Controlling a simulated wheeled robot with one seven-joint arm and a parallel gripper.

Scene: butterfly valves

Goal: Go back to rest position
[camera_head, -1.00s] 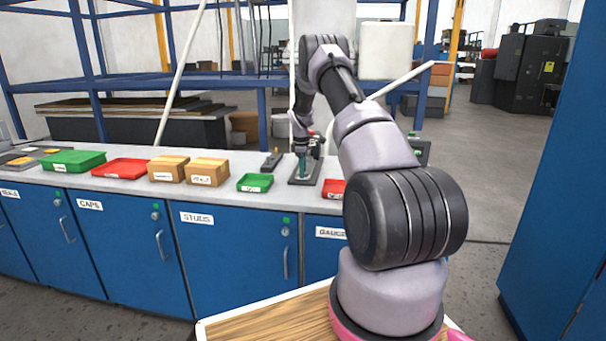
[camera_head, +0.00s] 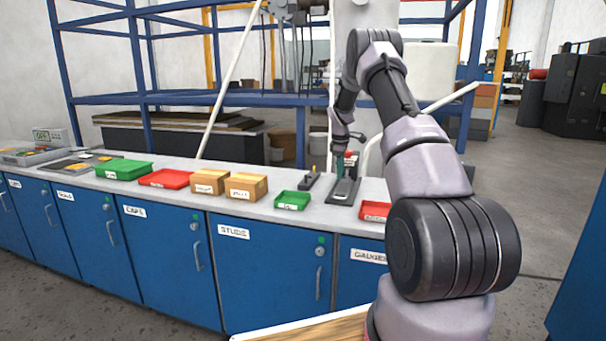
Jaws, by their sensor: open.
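My arm rises at the right of the head view and reaches over to the workbench (camera_head: 270,211). My gripper (camera_head: 341,168) is small and far off, at the back of the bench above a dark flat fixture (camera_head: 343,190). A teal upright piece and a red part (camera_head: 350,157) show right by the gripper. The jaws look apart, but the fingertips are partly hidden among these parts. I cannot tell whether the gripper touches them.
On the bench stand green trays (camera_head: 123,169) (camera_head: 292,200), red trays (camera_head: 165,178) (camera_head: 375,211) and cardboard boxes (camera_head: 210,181) (camera_head: 246,186). Blue cabinets (camera_head: 263,281) front it, and a blue rack (camera_head: 230,100) stands behind. Open floor (camera_head: 520,190) lies right, near a blue panel (camera_head: 583,270).

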